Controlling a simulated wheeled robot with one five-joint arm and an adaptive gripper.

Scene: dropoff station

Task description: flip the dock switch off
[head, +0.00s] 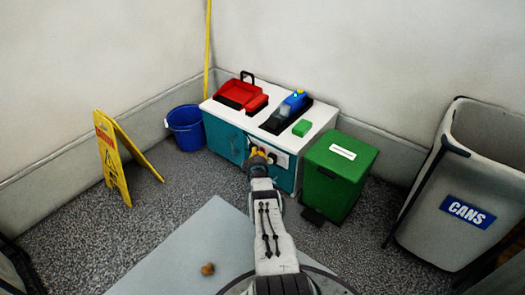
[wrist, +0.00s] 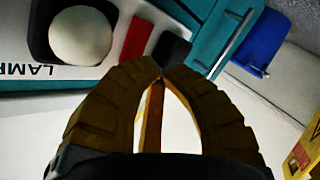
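The dock switch shows in the wrist view as a red piece (wrist: 138,40) beside a black piece (wrist: 173,51) on the teal cabinet front. I cannot tell which way it is set. A round cream lamp (wrist: 80,36) in a dark surround sits left of it, above a partly hidden label reading "LAMP". My gripper's yellow-brown fingers (wrist: 160,78) meet at the tips, just below the black piece. No held object shows; contact with the switch is unclear. In the head view my gripper (head: 258,157) is at the cabinet front and hides the switch.
The white-topped cabinet (head: 222,108) bears a red toolbox (head: 238,93), a dark tray with a blue-topped bottle (head: 294,100), and a green block (head: 302,128). A green bin (head: 340,170) stands right, a blue bucket (head: 186,128) and yellow sign (head: 112,160) left. A metal handle (wrist: 232,43) projects nearby.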

